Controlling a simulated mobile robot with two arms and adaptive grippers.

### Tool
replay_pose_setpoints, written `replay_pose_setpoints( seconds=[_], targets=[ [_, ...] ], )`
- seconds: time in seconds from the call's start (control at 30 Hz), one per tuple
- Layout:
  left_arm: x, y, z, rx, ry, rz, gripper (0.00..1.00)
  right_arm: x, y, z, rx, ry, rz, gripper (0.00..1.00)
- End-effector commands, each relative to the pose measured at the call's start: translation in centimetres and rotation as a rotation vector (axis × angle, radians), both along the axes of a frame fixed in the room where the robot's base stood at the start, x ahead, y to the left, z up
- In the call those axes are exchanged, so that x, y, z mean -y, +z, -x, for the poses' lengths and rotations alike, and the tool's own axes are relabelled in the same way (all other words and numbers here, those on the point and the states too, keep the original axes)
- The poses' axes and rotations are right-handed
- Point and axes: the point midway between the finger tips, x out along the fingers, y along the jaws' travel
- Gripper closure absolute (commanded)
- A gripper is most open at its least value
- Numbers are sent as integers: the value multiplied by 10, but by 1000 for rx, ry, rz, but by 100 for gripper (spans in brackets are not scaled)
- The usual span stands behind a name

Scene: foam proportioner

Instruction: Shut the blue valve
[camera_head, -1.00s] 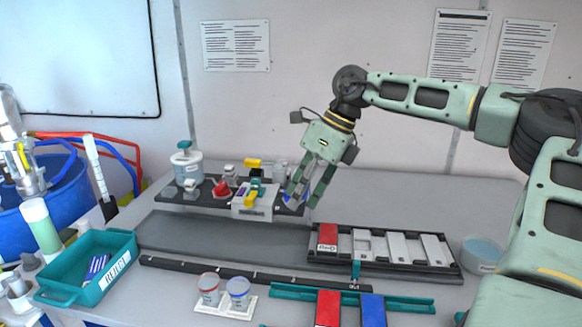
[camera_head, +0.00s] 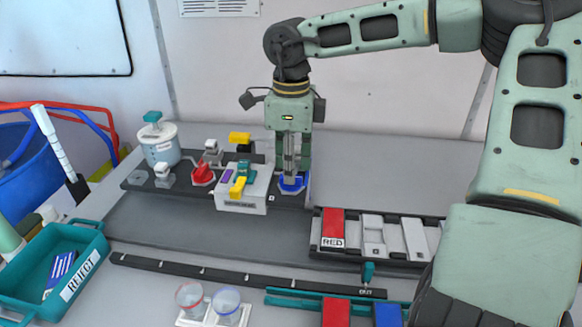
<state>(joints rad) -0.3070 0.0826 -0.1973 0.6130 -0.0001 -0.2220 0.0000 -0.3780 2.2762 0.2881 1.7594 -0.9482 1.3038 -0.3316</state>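The blue valve (camera_head: 292,186) sits at the right end of the dark manifold strip at the back of the table. Its blue base shows below my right gripper (camera_head: 292,172). My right gripper points straight down over it, with fingertips close to its top. A grey upright piece shows between the fingers. The fingers hide much of the valve, so I cannot tell whether they touch or grip it. A red valve (camera_head: 203,174) is farther left on the strip. My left gripper is not in view.
A white tank (camera_head: 159,143) is at the strip's left end. A slotted black rack (camera_head: 312,235) lies in front right, and a teal reject bin (camera_head: 92,245) front left.

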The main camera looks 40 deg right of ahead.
Motion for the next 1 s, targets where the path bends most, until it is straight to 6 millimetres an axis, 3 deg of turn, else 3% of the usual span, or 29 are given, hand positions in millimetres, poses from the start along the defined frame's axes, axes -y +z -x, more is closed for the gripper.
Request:
replay_pose_setpoints(
  seconds=[0.2, 0.47, 0.83, 1.0],
  targets=[
    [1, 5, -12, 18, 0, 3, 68, 0, -17, 0, 1, 0, -1, 68],
    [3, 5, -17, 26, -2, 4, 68, 0, -18, 0, 2, -1, -1, 68],
    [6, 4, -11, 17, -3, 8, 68, 0, -18, 0, 2, -1, 0, 100],
    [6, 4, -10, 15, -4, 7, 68, 0, -18, 0, 2, -1, 0, 100]
  ],
)
